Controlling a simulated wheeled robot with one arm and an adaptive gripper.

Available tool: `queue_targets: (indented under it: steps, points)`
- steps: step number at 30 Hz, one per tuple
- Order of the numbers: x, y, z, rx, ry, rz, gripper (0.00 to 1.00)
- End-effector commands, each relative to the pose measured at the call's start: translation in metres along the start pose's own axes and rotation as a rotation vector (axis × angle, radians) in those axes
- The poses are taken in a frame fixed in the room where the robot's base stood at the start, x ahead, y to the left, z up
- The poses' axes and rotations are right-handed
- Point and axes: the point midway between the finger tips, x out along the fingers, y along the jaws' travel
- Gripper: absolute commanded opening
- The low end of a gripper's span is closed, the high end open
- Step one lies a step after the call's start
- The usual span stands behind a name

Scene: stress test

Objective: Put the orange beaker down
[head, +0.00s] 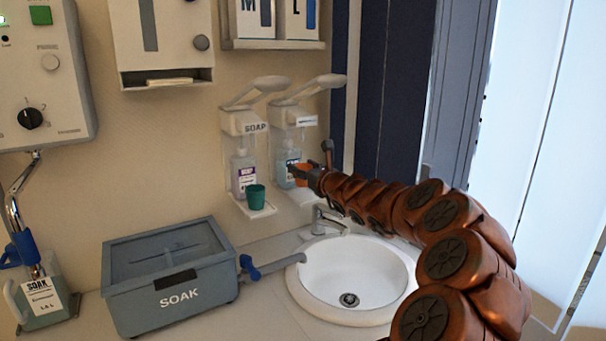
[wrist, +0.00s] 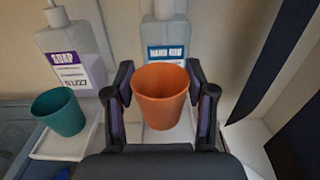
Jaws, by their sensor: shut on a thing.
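The orange beaker (wrist: 160,97) is upright between the two fingers of my gripper (wrist: 161,100), which is shut on it. In the head view my gripper (head: 313,174) is in front of the right-hand dispenser, and only a small part of the orange beaker (head: 302,172) shows past it. In the wrist view, a pale tray (wrist: 178,138) shows behind and below the beaker. I cannot tell whether the beaker touches it.
A teal beaker (head: 256,197) stands on the left dispenser's tray (head: 240,206), under the soap bottle (head: 243,172). A hand rub bottle (wrist: 166,45) stands behind the orange beaker. Below are a white basin (head: 330,268) with a tap (head: 325,222) and a grey SOAK box (head: 165,285).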

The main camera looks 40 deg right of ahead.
Motion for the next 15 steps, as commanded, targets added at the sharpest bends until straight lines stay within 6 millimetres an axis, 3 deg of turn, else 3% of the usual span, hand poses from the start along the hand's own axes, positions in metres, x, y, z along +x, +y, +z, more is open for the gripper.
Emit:
queue_targets:
  steps: [11, 15]
  points:
    - [0.014, -0.009, -0.002, -0.001, 0.003, 0.004, 0.23]
    - [0.013, -0.009, -0.026, 0.002, 0.004, 0.004, 0.23]
